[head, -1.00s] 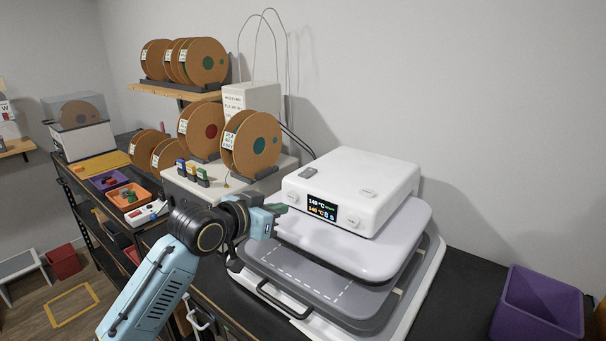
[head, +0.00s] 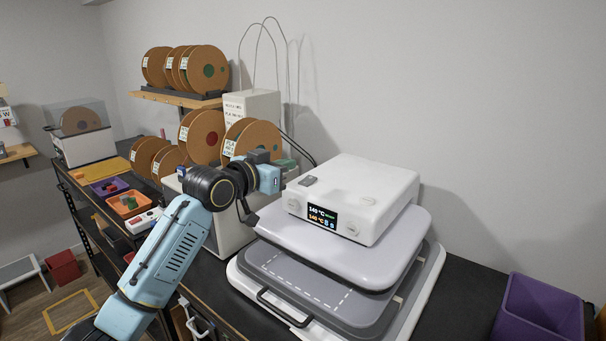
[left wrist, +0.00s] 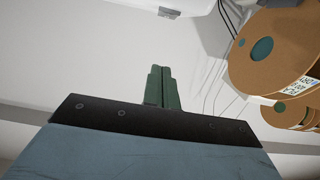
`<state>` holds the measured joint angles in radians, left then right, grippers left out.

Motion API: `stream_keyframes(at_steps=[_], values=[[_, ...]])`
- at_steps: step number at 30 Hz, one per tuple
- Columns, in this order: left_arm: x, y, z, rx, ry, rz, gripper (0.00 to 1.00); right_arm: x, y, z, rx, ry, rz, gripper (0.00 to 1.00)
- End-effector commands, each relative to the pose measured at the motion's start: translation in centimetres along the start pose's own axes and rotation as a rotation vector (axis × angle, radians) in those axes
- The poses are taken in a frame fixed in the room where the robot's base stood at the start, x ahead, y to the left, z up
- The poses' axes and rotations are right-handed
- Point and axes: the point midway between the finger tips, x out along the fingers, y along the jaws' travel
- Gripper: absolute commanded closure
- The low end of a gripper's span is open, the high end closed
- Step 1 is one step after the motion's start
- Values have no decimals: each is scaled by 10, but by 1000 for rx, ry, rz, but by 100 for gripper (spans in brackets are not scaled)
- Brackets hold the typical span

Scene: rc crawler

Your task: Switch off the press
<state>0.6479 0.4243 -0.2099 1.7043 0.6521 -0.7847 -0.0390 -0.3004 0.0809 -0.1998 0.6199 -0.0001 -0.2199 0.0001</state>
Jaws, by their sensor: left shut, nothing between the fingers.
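The press has a white control housing (head: 375,190) with a lit display (head: 322,216) showing two 140 °C lines. A small grey switch (head: 308,181) sits on the housing's top at the left corner. It also appears as a grey piece (left wrist: 167,13) at the top of the left wrist view. The pale upper plate (head: 400,240) stands apart above the grey lower plate (head: 285,279). My left gripper (head: 289,163) is shut and empty, up and left of the switch, apart from it. Its green fingertips (left wrist: 160,68) are together. My right gripper is not in view.
Filament spools (head: 250,135) stand close behind my left gripper, with a spool shelf (head: 175,97) above. A purple bin (head: 540,312) is at the lower right. Trays and boxes line the bench at left. Bare wall is behind the press.

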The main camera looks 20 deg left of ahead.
Motion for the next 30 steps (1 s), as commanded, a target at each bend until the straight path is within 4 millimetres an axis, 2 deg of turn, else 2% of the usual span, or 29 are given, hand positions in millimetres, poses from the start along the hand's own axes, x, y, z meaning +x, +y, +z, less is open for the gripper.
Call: stream_keyframes(at_steps=[3,12,15,19,30], values=[[21,0,-2,-2,0,1,100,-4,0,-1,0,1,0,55],[64,1,-1,0,-1,0,100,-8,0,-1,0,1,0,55],[68,0,18,-1,-5,0,100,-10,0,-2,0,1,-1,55],[71,0,32,0,-2,0,100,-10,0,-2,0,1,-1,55],[72,0,39,1,1,0,100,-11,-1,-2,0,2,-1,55]])
